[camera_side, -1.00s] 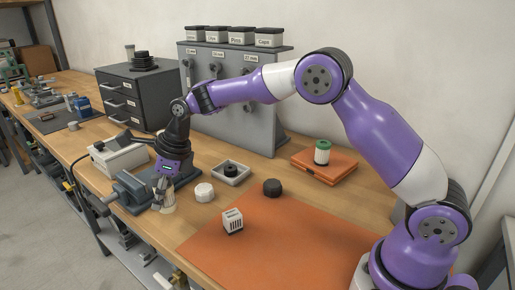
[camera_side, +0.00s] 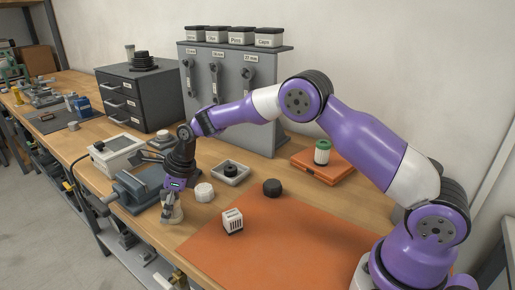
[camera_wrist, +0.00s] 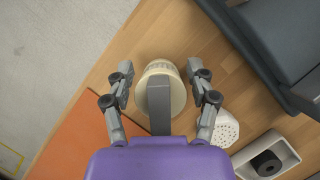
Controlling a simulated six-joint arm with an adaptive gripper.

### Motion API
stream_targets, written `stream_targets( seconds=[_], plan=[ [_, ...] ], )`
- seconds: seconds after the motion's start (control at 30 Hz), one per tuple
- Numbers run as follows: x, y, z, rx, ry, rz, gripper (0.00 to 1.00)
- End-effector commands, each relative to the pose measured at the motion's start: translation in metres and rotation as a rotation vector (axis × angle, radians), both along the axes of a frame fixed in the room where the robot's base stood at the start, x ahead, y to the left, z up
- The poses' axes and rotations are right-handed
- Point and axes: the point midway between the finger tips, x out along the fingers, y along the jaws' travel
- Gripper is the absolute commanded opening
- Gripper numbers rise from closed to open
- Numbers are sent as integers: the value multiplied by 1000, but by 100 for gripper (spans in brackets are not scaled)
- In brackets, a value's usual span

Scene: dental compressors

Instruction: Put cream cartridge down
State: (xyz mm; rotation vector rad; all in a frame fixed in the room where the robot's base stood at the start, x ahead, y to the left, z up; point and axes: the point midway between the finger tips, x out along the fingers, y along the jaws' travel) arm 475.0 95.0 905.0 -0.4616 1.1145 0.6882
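The cream cartridge (camera_wrist: 178,99) is between the two fingers of my gripper (camera_wrist: 160,76) in the wrist view, round and pale with a ribbed far side.
A white round cap (camera_side: 204,192) stands close right of my gripper. The grey vise (camera_side: 140,190) is close behind to the left. A tray (camera_side: 230,173) lies behind.

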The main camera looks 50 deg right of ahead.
Motion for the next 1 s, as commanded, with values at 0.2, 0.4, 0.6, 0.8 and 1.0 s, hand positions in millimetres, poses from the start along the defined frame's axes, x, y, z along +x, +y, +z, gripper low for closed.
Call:
stream_targets(
  seconds=[0.2, 0.4, 0.6, 0.8, 1.0],
  plan=[
    [0, 0, 0, 0, 0, 0, 75],
    [0, 0, 5, 0, -2, 1, 75],
    [-9, -10, 38, 1, -6, -1, 75],
    [-21, -23, 80, 1, -5, -1, 75],
    [-30, -30, 108, 2, -2, 1, 75]
  ],
)
